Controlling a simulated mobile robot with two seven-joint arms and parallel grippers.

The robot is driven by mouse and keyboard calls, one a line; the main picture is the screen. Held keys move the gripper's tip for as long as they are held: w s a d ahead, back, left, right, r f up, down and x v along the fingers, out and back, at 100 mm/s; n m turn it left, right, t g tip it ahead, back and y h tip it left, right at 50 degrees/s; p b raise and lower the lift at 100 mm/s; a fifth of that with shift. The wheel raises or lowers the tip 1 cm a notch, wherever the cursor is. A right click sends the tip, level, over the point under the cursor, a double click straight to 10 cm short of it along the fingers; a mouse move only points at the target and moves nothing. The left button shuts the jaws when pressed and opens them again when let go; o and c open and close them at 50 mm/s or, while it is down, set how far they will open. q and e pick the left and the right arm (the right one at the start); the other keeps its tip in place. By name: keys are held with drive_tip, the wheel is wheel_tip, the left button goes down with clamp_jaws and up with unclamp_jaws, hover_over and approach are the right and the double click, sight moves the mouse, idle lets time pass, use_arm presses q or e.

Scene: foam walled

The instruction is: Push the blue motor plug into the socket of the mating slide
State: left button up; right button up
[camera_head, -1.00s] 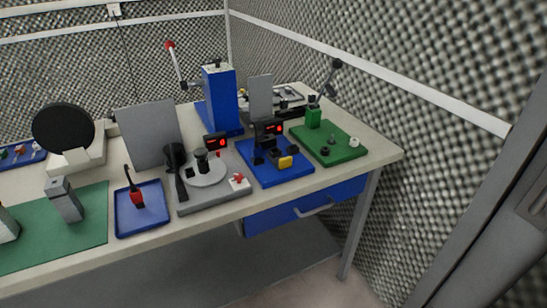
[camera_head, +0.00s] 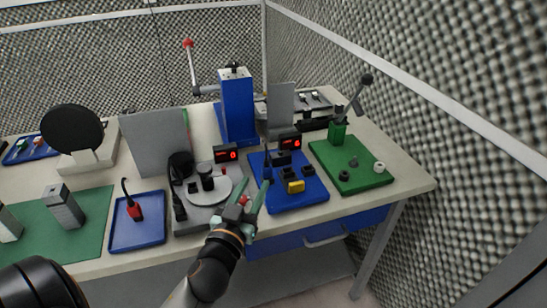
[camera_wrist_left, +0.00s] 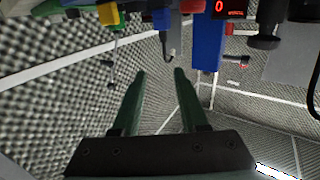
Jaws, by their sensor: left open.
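The blue motor plug (camera_wrist_left: 161,19) shows in the wrist view, whose picture is upside down, with a dark cable end sticking out. In the head view a dark upright plug shape (camera_head: 267,164) stands at the left side of the blue base plate (camera_head: 305,203); its blue part is hard to make out. The slide appears to be the dark parts with a yellow block (camera_head: 295,186) on that plate. The socket opening cannot be made out. My left gripper (camera_head: 253,184) is open and empty, with its green fingers in front of the plate's left edge. My right gripper is not in view.
A grey fixture (camera_head: 190,221) with a round disc stands left of the blue plate. A green plate (camera_head: 365,178) with a lever is on the right. A blue press (camera_head: 237,105) stands behind. A blue tray (camera_head: 150,233) holds a red plug (camera_head: 135,212).

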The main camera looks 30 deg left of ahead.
sight(267, 166)
use_arm(q)
drive_tip(key=shift+a+p+x, duration=0.2)
drive_tip(key=shift+p+x, duration=0.45)
drive_tip(key=shift+x, duration=2.5)
drive_tip(key=shift+a+p+x, duration=0.2)
drive_tip(key=shift+p+x, duration=0.4)
drive_tip(key=shift+x, duration=2.55)
drive_tip(key=shift+s+f, duration=0.1)
clamp_jaws()
